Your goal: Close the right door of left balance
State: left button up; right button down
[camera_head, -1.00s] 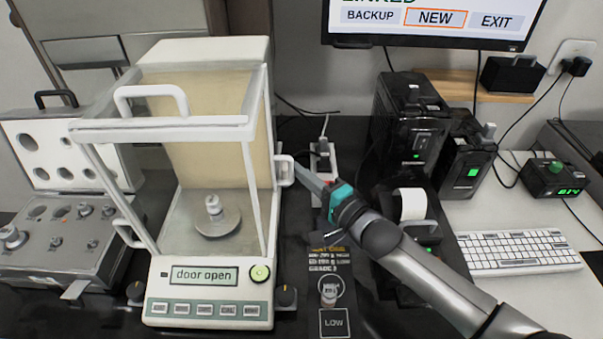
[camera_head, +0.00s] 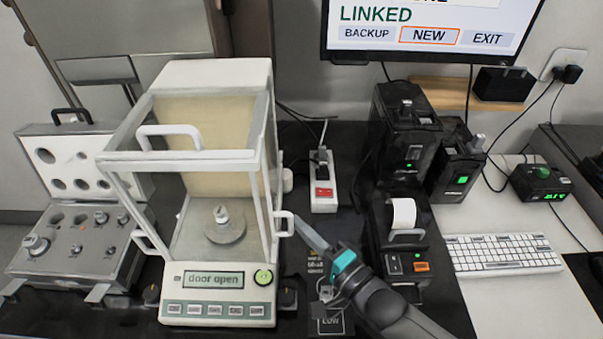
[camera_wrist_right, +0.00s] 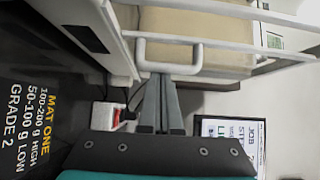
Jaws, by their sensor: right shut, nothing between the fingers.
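The left balance (camera_head: 217,280) is a white glass-walled case with a green-edged front panel; its display reads "door open". Its right door has a white loop handle (camera_head: 283,224), now near the front of the right side. It also shows in the right wrist view as a white loop handle (camera_wrist_right: 168,68). My right gripper (camera_head: 300,220) is shut and empty, its fingertips at the handle from the right. In the wrist view its fingertips (camera_wrist_right: 160,78) meet the handle's bar; I cannot tell whether they touch. A small metal weight (camera_head: 221,213) stands on the pan inside. My left gripper is not in view.
A grey weight case (camera_head: 75,245) stands open left of the balance. A power strip (camera_head: 322,190) lies behind my right gripper. A small printer (camera_head: 405,260) and black devices (camera_head: 405,130) stand to the right, then a keyboard (camera_head: 503,253).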

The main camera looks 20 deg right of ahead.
jog(key=s, duration=0.2)
jog(key=s+a+p, duration=0.1)
jog(key=s, duration=0.1)
jog(key=shift+s+a, duration=0.2)
jog(key=shift+s, duration=0.05)
jog(key=shift+s+f, duration=0.1)
jog(key=shift+s, duration=0.05)
